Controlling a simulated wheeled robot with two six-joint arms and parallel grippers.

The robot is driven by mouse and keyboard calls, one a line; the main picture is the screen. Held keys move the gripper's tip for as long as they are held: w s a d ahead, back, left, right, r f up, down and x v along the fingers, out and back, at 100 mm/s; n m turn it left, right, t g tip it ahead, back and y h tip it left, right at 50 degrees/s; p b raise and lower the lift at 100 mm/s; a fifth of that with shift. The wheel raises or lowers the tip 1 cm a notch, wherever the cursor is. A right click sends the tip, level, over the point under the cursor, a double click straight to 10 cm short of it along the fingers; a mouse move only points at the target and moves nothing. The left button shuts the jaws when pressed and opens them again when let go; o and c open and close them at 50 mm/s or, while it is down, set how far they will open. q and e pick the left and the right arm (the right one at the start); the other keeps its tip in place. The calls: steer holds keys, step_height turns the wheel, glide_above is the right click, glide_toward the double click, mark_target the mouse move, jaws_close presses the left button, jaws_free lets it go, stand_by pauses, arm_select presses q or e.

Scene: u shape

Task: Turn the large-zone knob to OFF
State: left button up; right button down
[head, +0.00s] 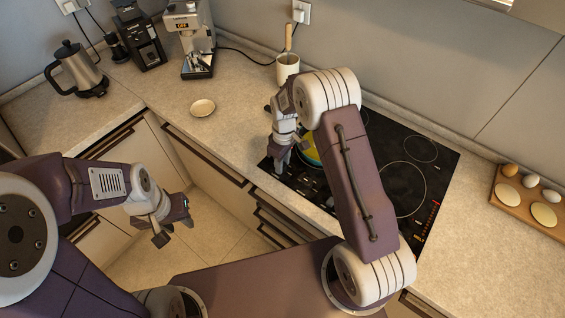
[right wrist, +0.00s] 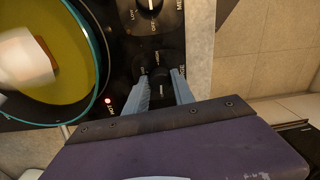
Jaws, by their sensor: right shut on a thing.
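The black cooktop (head: 405,165) is set in the counter. In the right wrist view a black stove knob (right wrist: 160,84) sits between the two fingers of my right gripper (right wrist: 162,88), which is shut on it. Marks around this knob are small; its zone label is partly hidden by a finger. A second knob (right wrist: 150,6) with LOW and OFF marks is at the top edge. In the head view my right gripper (head: 281,160) is down at the cooktop's front left edge, and the knob is hidden. My left gripper (head: 172,226) is open and empty, over the floor before the cabinets.
A teal-rimmed pan (right wrist: 104,45) with yellow contents stands close left of the knobs. A red light (right wrist: 108,101) glows beside it. A utensil crock (head: 288,68) stands behind, and an egg board (head: 528,205) lies right. A kettle (head: 80,72) and coffee machine (head: 190,40) stand left.

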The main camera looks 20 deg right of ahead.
steer(key=shift+w+r+n, duration=0.1)
steer(key=shift+w+n, duration=0.05)
steer(key=shift+n, duration=0.35)
steer(key=c, duration=1.1)
jaws_free()
steer(key=shift+o, duration=0.2)
step_height(320, 180, up, 9)
steer(key=shift+w+d+b, duration=0.1)
steer(key=shift+d+b, duration=0.05)
steer(key=shift+b, duration=0.4)
